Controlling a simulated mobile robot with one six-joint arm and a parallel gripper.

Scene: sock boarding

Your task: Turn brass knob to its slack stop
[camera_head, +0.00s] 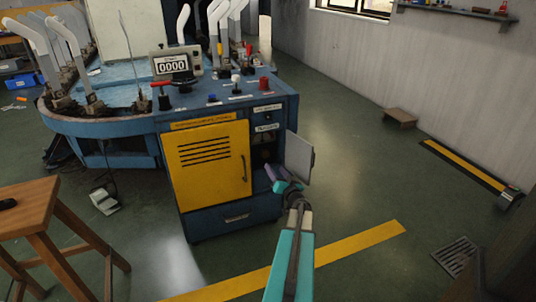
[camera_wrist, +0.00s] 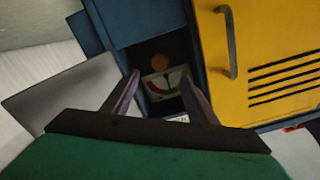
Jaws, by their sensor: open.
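The brass knob (camera_wrist: 160,62) shows in the wrist view as a small round orange-brown disc inside a dark open compartment. A pale gauge (camera_wrist: 158,88) with red and green on its face sits next to it. My gripper (camera_wrist: 159,76) is open, with its two purple fingers apart and nothing between them. The fingers point into the compartment, and the gauge and knob show between and beyond their tips. In the head view my gripper (camera_head: 270,173) is at the compartment's mouth, on the right of the blue cabinet. The knob cannot be made out there.
A grey hinged door (camera_head: 300,158) stands open just right of my gripper; it also shows in the wrist view (camera_wrist: 60,108). A yellow panel (camera_head: 211,160) with a handle is on the other side. A wooden stool (camera_head: 30,205) stands at left.

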